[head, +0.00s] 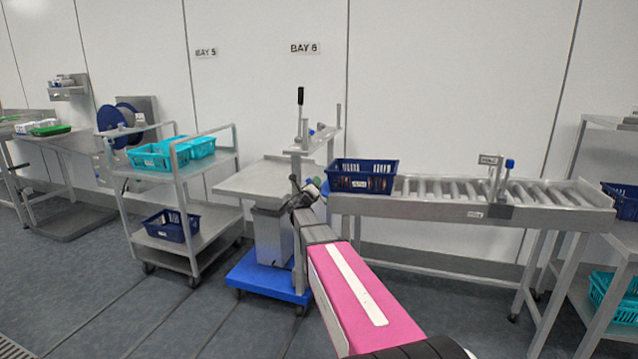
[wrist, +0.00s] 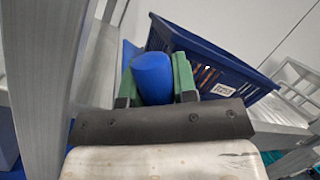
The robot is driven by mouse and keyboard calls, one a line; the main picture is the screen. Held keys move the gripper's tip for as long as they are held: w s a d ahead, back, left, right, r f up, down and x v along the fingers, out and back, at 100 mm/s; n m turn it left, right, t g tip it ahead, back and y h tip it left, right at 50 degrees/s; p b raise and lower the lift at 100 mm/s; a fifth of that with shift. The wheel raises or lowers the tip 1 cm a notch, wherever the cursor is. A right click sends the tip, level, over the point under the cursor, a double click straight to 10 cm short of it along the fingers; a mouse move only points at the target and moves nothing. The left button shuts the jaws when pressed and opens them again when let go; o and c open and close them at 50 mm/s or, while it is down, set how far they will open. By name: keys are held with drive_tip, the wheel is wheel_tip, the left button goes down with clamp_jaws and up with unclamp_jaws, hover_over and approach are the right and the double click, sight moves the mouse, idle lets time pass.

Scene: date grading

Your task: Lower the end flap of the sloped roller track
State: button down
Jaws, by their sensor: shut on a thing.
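The sloped roller track (head: 440,205) runs across the right half of the head view, with a navy crate (head: 362,180) on its left end. My gripper (head: 318,187) is at that left end, just left of the crate. In the wrist view, my gripper's green fingers (wrist: 154,80) are shut on a rounded blue handle (wrist: 153,76). The navy crate (wrist: 210,60) is close behind and right of the fingers there. The end flap itself is mostly hidden behind my gripper and arm, so its angle cannot be told.
A grey post (wrist: 40,80) stands close left of my gripper in the wrist view. A wheeled stand with a blue base (head: 265,278) and a steel tabletop (head: 262,178) is left of the track. A cart (head: 190,240) with crates is further left.

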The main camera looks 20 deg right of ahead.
drive_tip(key=shift+w+a+f+n+t+y, duration=0.2)
drive_tip(key=shift+a+f+n+y, duration=0.15)
drive_tip(key=shift+n, duration=0.4)
drive_tip(key=shift+w+a+f+n+t+y, duration=0.2)
drive_tip(key=shift+a+f+n+y, duration=0.1)
drive_tip(key=shift+n, duration=0.45)
drive_tip(key=shift+f, duration=0.1)
drive_tip(key=c, duration=1.2)
unclamp_jaws()
drive_tip(key=shift+s, duration=0.1)
drive_tip(key=v, duration=1)
drive_tip(key=shift+s+a+f, duration=0.15)
drive_tip(key=shift+s, duration=0.1)
